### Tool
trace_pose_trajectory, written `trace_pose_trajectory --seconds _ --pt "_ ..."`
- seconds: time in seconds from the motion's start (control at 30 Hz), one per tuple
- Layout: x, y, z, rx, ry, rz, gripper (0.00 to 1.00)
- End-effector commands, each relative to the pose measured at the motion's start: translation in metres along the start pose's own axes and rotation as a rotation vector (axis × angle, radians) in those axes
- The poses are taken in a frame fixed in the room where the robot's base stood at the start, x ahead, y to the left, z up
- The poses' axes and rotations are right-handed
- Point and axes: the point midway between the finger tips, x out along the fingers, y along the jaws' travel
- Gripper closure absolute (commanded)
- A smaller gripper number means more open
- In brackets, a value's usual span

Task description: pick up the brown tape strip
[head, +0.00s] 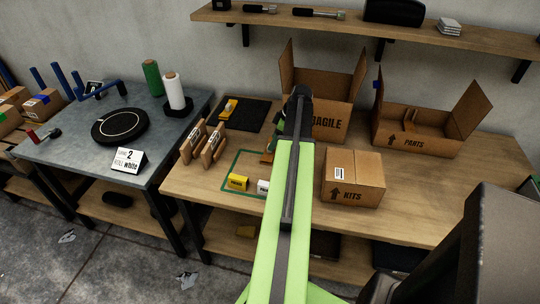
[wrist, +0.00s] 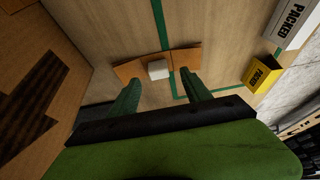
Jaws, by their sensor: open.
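The brown tape strip (wrist: 187,58) lies on the wooden bench, seen in the wrist view as two brown flaps with a small white block (wrist: 158,69) between them. Part of the strip also shows in the head view (head: 267,157), beside my arm. My gripper (wrist: 160,80) is open, with its two green fingers pointing at the strip and the white block lying between their tips in the picture. I cannot tell how far above the strip the tips are. In the head view my arm hides most of my gripper and the strip's surroundings.
A green outline (head: 224,178) marks the bench, with a yellow block (head: 237,182) and a white PACKED block (head: 263,186) near its front. The KITS box (head: 352,180) stands close on the right. The FRAGILE box (head: 330,121) is behind; wooden holders (head: 206,146) stand left.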

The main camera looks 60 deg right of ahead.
Motion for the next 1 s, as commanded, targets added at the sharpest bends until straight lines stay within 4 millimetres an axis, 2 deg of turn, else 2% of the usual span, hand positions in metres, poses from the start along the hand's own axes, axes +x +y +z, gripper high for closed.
trace_pose_trajectory --seconds 0.03,0.13,0.4,0.8,0.83,1.0 --pt "0.018 0.002 0.004 -0.001 0.0 0.0 0.44" --pt "0.034 0.002 0.003 -0.001 0.0 0.0 0.44" --pt "0.033 0.002 0.0 -0.001 0.0 0.0 0.45" --pt "0.033 0.001 0.0 -0.001 0.0 -0.001 0.97" --pt "0.033 0.001 0.0 -0.001 0.0 -0.001 1.0" --pt "0.033 0.001 0.0 -0.001 0.0 -0.001 1.0"
